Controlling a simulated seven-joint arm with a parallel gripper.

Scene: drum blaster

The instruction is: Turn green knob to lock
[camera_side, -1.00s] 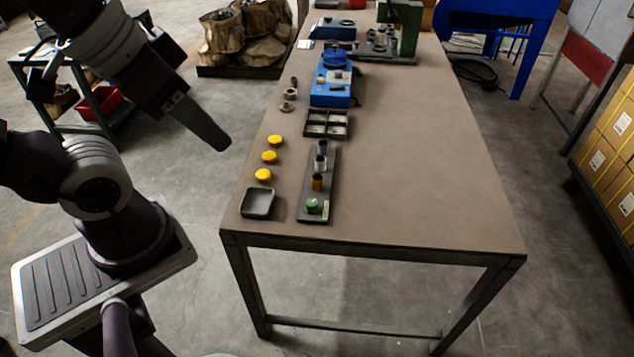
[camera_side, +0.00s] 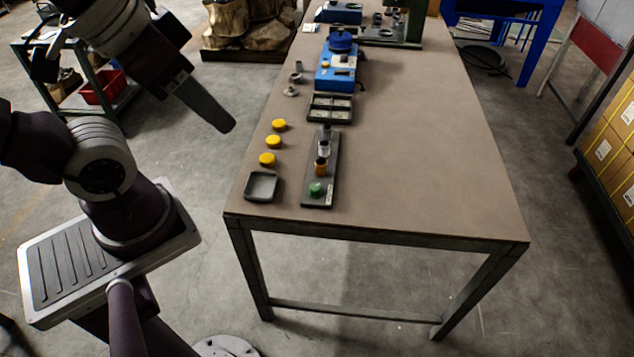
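The green knob (camera_side: 316,189) sits at the near end of a dark narrow board (camera_side: 320,202) on the near left part of the table. An orange-brown cylinder (camera_side: 321,167) and grey-black cylinders (camera_side: 324,148) stand in a row behind it on the same board. My gripper (camera_side: 222,122) hangs in the air left of the table, away from the knob. Its fingers show as one long grey shape from the side, so I cannot tell whether they are apart.
Several yellow caps (camera_side: 267,159) and a grey tray (camera_side: 261,186) lie left of the board. Behind the board are a black divided tray (camera_side: 330,108) and a blue machine (camera_side: 338,70). The table's right side (camera_side: 430,150) is clear.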

